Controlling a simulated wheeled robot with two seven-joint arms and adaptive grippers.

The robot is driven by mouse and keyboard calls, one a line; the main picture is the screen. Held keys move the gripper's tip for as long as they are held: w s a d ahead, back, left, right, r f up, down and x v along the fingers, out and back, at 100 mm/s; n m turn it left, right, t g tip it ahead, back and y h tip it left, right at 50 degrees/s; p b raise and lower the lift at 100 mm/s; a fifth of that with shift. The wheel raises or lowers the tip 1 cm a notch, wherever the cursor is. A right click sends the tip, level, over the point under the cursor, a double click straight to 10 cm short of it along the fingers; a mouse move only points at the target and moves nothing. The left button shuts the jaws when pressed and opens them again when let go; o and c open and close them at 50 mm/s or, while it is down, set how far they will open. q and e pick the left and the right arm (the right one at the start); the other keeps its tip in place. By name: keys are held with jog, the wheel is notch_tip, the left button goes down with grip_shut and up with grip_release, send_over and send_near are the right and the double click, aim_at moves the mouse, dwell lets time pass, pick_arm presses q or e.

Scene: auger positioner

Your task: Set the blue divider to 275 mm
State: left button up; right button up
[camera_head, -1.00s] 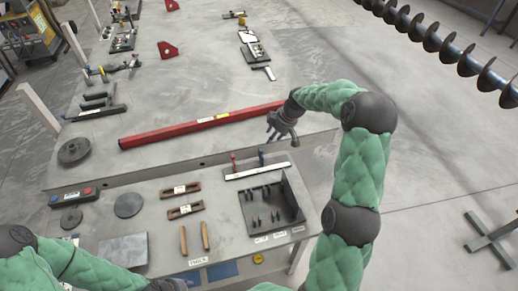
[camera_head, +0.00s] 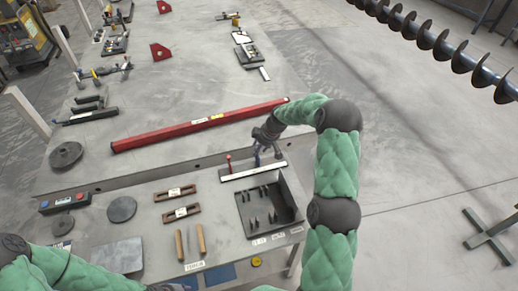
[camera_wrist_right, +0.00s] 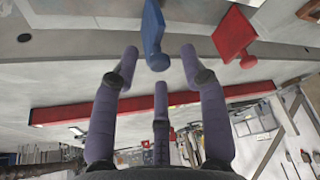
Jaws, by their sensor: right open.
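A white ruler strip (camera_head: 253,171) lies on a dark base on the front table; its markings are too small to read. The blue divider (camera_head: 258,160) stands on it, right of the red divider (camera_head: 229,161). My right gripper (camera_head: 264,146) is just above and behind the blue divider, and partly overlaps it in the head view. In the right wrist view the blue divider (camera_wrist_right: 153,35) is ahead of the open, empty fingers, roughly centred between them, and the red divider (camera_wrist_right: 234,38) is to the right. My left arm shows at the lower left; its fingers are not seen.
A long red beam (camera_head: 200,124) lies behind the ruler. A dark open-topped bin (camera_head: 283,203) stands in front of it. Two brown blocks (camera_head: 175,193), discs and wooden-handled tools (camera_head: 201,239) lie to the left.

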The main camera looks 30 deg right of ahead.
jog(key=shift+f, duration=0.1)
jog(key=shift+c, duration=0.2)
grip_shut()
jog(key=s+d+b, duration=0.2)
jog(key=d+b, duration=0.1)
jog(key=d, duration=0.6)
jog(key=shift+d, duration=0.15)
jog(key=shift+o, duration=0.2)
grip_release()
jog(key=shift+s, duration=0.1)
jog(key=v, duration=1.2)
